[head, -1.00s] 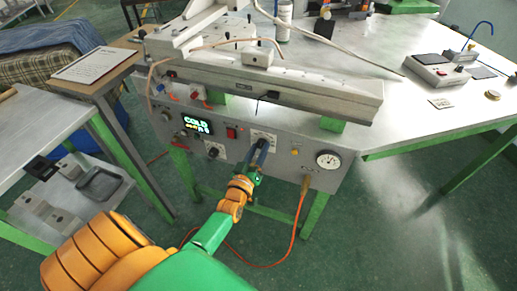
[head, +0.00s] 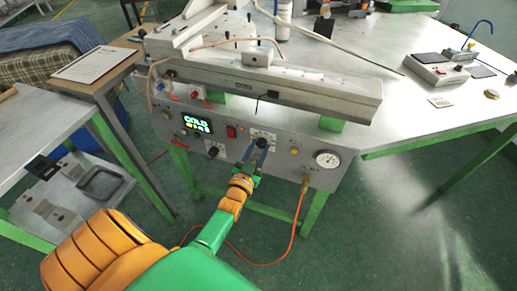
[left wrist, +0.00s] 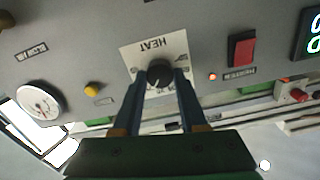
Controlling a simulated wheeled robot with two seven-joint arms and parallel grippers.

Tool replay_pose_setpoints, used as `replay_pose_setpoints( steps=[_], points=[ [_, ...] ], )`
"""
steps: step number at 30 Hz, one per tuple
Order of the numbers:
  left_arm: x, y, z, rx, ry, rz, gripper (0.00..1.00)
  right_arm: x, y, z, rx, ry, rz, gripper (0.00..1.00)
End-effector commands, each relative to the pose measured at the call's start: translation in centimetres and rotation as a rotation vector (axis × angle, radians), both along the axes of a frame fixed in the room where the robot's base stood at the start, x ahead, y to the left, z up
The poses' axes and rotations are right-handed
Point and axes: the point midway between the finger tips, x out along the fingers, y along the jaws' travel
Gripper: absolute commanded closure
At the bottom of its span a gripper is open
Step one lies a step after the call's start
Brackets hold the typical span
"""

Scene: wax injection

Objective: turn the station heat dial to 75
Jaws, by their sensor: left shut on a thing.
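The heat dial is a black round knob (left wrist: 159,74) on a white plate marked HEAT (left wrist: 150,45), which appears upside down in the left wrist view. My left gripper (left wrist: 160,77) is shut on the knob, one blue finger on each side. In the head view, my left gripper (head: 259,143) reaches the front panel and partly covers the plate (head: 263,134). The knob's pointer and the scale numbers are too small or hidden to read. The station display (head: 197,125) is lit with green and yellow text that looks like COLD. My right gripper is not in view.
The grey panel also carries a red switch (left wrist: 242,51) with a lit red lamp, a yellow button (left wrist: 92,89) and a round gauge (left wrist: 38,102). An orange hose (head: 296,228) hangs below the panel. A side table (head: 40,130) stands at left.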

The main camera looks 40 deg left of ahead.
Motion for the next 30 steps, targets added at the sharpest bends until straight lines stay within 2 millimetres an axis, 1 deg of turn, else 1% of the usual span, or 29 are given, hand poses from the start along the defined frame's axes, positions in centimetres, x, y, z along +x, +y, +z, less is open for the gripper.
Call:
replay_pose_setpoints(
  steps=[15, 16, 19, 27, 29, 30],
  points=[
    [0.0, 0.0, -0.1, 0.017, 0.006, 0.000, 1.00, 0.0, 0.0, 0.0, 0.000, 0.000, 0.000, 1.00],
    [0.0, 0.0, -0.1, 0.017, 0.006, 0.000, 0.56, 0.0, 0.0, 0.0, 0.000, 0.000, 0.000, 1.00],
    [0.0, 0.0, -0.1, 0.017, 0.005, 0.000, 0.29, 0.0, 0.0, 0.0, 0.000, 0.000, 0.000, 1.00],
    [0.0, 0.0, 0.0, 0.017, 0.005, 0.000, 0.28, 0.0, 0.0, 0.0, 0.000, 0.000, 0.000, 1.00],
    [-0.5, -0.1, 0.0, 0.016, 0.006, -0.001, 0.28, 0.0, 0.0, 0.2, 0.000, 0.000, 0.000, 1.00],
    [-1.1, -0.3, 0.0, 0.016, 0.007, 0.000, 0.28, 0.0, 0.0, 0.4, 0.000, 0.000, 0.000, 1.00]
  ],
)
